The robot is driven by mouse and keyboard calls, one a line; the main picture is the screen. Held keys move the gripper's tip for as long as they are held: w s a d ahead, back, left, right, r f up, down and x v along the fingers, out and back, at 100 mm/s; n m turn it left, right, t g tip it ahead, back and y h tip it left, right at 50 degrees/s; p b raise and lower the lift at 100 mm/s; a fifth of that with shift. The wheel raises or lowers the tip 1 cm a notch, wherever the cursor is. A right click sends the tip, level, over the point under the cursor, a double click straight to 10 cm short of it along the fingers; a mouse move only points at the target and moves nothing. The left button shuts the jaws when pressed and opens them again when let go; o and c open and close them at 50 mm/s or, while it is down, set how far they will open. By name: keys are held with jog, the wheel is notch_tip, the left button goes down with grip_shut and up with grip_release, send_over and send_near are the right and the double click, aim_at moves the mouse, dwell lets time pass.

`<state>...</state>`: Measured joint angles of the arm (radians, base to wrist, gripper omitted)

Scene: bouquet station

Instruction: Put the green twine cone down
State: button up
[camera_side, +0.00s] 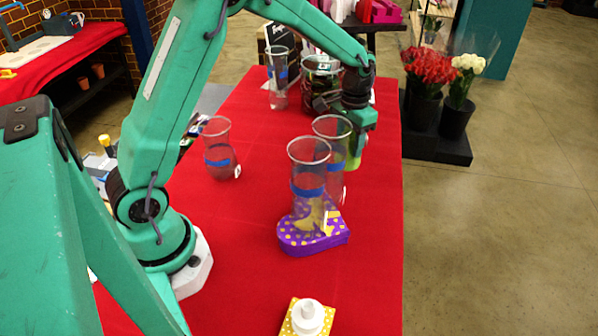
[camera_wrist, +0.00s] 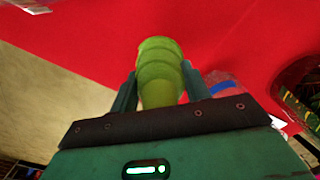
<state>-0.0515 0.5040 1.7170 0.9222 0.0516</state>
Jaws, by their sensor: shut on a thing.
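The green twine cone (camera_wrist: 160,62) is between the two fingers of my gripper (camera_wrist: 160,88) in the wrist view, with the red table cloth beyond it. My gripper (camera_side: 357,132) is shut on it. In the side view the cone (camera_side: 354,157) shows as a light green patch below my gripper, close behind a clear vase and partly hidden. I cannot tell whether the cone touches the table (camera_side: 375,215).
Another vase (camera_side: 218,150) stands left, and a tall one (camera_side: 278,85) further back. The front right cloth is clear.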

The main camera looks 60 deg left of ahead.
jog(key=shift+f, duration=0.25)
jog(key=shift+f, duration=1.8)
jog(key=shift+f, duration=0.15)
jog(key=o, duration=1.1)
jog(key=shift+c, duration=0.2)
notch_tip(320, 180, up, 11)
jog(key=shift+r, duration=0.65)
